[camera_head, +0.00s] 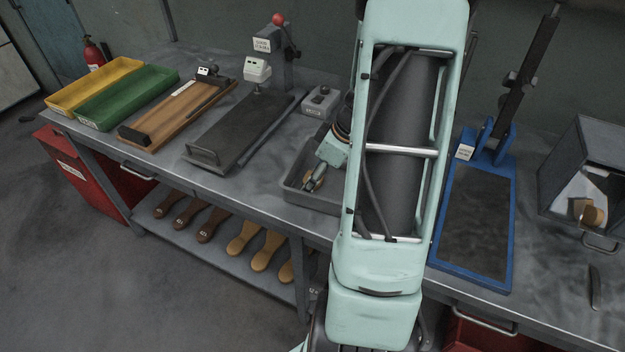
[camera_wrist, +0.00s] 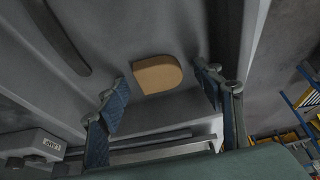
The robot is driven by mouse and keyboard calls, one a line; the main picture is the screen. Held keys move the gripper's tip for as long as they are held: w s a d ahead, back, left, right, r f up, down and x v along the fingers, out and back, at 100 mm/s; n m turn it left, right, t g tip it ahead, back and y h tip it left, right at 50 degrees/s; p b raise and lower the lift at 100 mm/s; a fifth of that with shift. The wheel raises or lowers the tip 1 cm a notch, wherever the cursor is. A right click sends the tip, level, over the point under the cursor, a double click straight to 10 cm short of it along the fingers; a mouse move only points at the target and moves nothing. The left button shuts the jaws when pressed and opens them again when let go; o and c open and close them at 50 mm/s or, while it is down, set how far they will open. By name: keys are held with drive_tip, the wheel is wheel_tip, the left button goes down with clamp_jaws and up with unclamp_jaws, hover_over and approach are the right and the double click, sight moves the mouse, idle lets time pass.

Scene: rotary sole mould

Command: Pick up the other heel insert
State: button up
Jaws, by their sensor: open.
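A tan heel insert (camera_wrist: 157,74), flat with one rounded end, lies in the grey bin (camera_head: 297,199). My gripper (camera_wrist: 161,84) is open, with one finger on each side of the insert in the wrist view. A gap shows between each finger and the insert, and nothing is held. In the head view my gripper (camera_head: 311,183) reaches down inside the bin, and a bit of the insert shows beside it. My arm hides the right part of the bin. No second heel insert is clearly made out in the bin.
The bin's walls stand close around my gripper. A grey button box (camera_head: 321,101) and a dark press (camera_head: 240,130) are behind and left. A blue-framed press (camera_head: 478,215) and an open-fronted box (camera_head: 590,180) with tan pieces (camera_head: 590,213) stand to the right.

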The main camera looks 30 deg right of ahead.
drive_tip(key=shift+c, duration=0.4)
drive_tip(key=c, duration=0.8)
